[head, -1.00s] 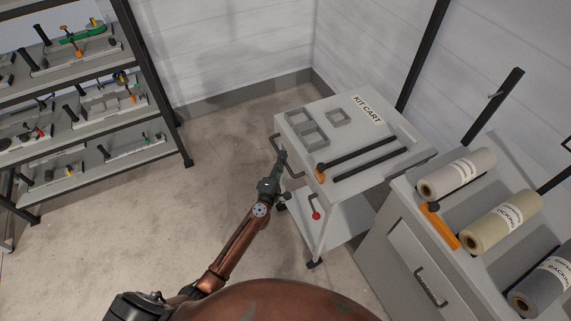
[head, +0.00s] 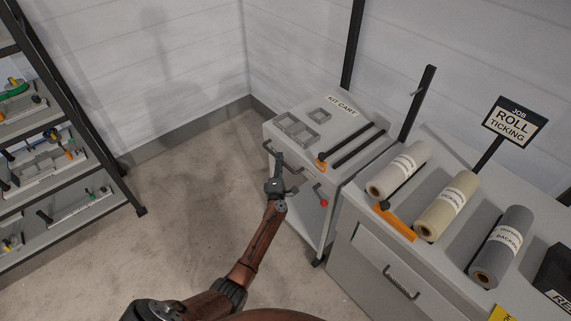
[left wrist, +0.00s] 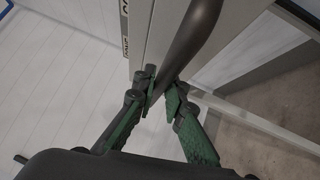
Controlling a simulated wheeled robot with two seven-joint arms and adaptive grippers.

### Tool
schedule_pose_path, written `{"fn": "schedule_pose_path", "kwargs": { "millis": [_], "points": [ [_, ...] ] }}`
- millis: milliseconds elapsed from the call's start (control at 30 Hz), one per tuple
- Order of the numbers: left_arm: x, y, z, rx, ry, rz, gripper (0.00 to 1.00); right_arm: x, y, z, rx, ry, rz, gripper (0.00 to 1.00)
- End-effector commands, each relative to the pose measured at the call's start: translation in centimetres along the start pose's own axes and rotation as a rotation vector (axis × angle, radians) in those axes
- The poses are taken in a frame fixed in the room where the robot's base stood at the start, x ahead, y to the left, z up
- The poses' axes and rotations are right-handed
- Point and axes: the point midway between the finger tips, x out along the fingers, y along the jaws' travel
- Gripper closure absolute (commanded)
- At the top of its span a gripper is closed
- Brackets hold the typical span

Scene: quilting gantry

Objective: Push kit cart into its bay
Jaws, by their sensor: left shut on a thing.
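The kit cart (head: 342,143) is a light grey cart with a "KIT CART" label (head: 341,105) on its top. It stands by the back wall, beside the grey roll counter, with its handle side towards me. My left gripper (head: 277,163) is shut on the cart's dark handle (left wrist: 190,40). In the left wrist view its green-sided fingers (left wrist: 160,93) close at the handle's end. The gripper hides part of the handle in the head view. A red knob (head: 323,203) shows low on the cart. The bay's marks cannot be made out. My right gripper is out of view.
The roll counter (head: 352,240) is close along the cart's right side and carries several fabric rolls (head: 447,205). A dark-framed shelf rack (head: 75,150) stands at the left. The floor (head: 190,200) between rack and cart is clear.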

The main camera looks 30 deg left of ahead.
Motion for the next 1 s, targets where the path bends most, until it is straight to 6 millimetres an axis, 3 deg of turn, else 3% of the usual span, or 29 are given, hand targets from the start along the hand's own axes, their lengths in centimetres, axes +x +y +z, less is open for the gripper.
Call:
{"fn": "schedule_pose_path", "kwargs": {
  "millis": [367,400,633,1000],
  "points": [
    [0.22,0.02,0.42,-0.002,-0.005,-0.001,1.00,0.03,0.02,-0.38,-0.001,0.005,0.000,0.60],
    [0.23,0.03,0.42,-0.002,-0.005,0.000,0.87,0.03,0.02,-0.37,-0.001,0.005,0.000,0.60],
    [0.19,0.03,0.08,0.000,0.000,0.000,0.72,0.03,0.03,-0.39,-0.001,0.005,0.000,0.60],
    [-0.63,-0.13,0.16,-0.002,0.000,-0.001,0.72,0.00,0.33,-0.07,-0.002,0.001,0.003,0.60]
  ]
}}
